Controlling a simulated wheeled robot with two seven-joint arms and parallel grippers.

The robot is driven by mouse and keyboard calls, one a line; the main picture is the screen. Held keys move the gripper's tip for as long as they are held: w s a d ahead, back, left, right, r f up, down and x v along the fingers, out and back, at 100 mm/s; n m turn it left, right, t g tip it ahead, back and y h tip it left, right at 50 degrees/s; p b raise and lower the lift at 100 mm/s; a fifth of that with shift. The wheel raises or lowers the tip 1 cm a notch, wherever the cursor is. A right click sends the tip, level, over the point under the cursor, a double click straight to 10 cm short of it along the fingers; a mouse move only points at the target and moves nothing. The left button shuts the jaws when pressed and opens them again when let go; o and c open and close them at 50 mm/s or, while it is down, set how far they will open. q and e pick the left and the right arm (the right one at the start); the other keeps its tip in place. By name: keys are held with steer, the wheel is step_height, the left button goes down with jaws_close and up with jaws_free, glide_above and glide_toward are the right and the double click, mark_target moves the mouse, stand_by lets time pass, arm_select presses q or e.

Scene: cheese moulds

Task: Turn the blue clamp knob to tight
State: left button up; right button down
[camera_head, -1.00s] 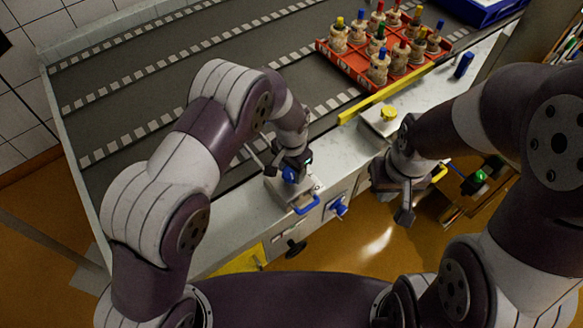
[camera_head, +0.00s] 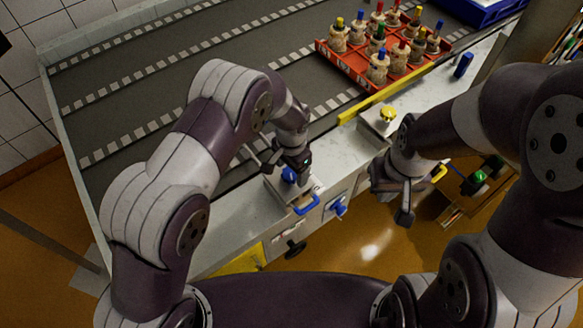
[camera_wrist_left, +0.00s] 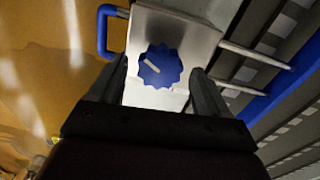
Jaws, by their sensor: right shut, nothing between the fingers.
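The blue clamp knob (camera_wrist_left: 160,66) is a scalloped disc with a pale pointer line, slanting to the upper left in the left wrist view. It sits on a pale metal block (camera_wrist_left: 150,28) with a blue handle (camera_wrist_left: 104,30). In the head view the knob (camera_head: 289,175) is partly hidden by my left wrist. My left gripper (camera_wrist_left: 157,88) is open, with one finger on each side of the knob; contact cannot be told. My right gripper (camera_head: 404,216) is shut and empty, low beyond the counter's front edge.
A yellow knob (camera_head: 388,114) sits on another block to the right. A red tray (camera_head: 345,66) of moulds with coloured tops stands at the back beside a yellow rail (camera_head: 395,91). A second blue knob (camera_head: 338,207) is on the counter's front face. A blue peg (camera_head: 463,65) stands further right.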

mark_target(292, 172)
arm_select(q)
step_height(292, 172, up, 13)
steer(key=b, duration=0.1)
steer(key=shift+f, duration=0.15)
stand_by(0.5)
